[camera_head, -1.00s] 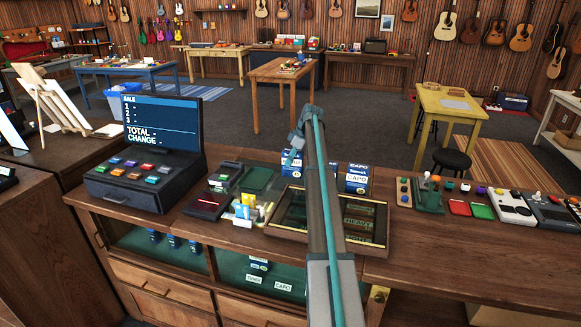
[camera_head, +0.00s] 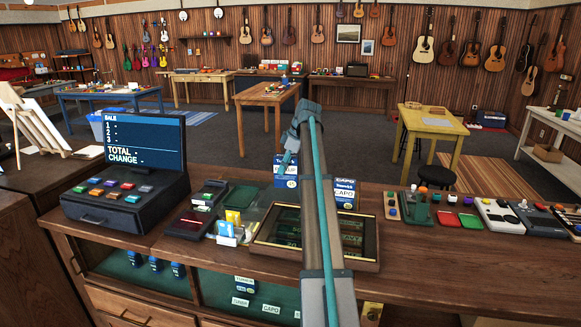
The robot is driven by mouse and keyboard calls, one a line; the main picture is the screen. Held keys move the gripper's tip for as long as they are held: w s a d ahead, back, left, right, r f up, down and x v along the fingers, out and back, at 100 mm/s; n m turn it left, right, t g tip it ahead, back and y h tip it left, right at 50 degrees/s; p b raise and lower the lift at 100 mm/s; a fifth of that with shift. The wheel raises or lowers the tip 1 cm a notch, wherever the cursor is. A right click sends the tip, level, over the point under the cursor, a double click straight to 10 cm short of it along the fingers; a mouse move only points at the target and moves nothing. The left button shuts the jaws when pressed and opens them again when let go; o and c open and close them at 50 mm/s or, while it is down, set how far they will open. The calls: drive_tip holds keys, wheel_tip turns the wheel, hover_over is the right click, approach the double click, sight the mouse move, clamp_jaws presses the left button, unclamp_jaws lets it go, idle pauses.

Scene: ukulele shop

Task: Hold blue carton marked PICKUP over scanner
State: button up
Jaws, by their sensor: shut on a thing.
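My gripper (camera_head: 284,164) is at the far side of the counter, pointing down, with its fingers shut on the top of a blue carton (camera_head: 285,182). That carton seems to stand on the counter behind the framed tray; whether it is lifted at all I cannot tell. My own arm crosses the middle of the view and hides part of it. Another blue carton (camera_head: 346,194) reading CAPO stands just to the right. No PICKUP mark is readable. A dark device with a red window (camera_head: 187,224), perhaps the scanner, lies on the counter at left.
A framed glass tray (camera_head: 362,264) lies in front of the cartons. A card terminal (camera_head: 208,193), a green pad (camera_head: 243,196) and a small card holder (camera_head: 229,235) stand to its left. The till (camera_head: 125,200) is farther left.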

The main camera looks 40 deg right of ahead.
drive_tip(key=w+a+n+g+p, duration=0.1)
drive_tip(key=w+a+n+p, duration=0.15)
drive_tip(key=w+a, duration=0.6)
drive_tip(key=w+a+n+y+p, duration=0.1)
drive_tip(key=w+a+p, duration=0.2)
drive_tip(key=a, duration=1)
drive_tip(key=w+a+n+g+p, duration=0.1)
drive_tip(key=w+a+n+p, duration=0.3)
drive_tip(key=a, duration=0.7)
wheel_tip(320, 180, down, 8)
drive_tip(key=w+m+b, duration=0.1)
drive_tip(key=m+b, duration=0.1)
drive_tip(key=b, duration=0.1)
drive_tip(key=shift+d+f+b, duration=0.2)
drive_tip(key=shift+f+b, duration=0.05)
drive_tip(key=shift+b, duration=0.05)
drive_tip(key=shift+w, duration=0.1)
wheel_tip(320, 180, up, 9)
drive_tip(key=p, duration=0.2)
drive_tip(key=shift+p, duration=0.3)
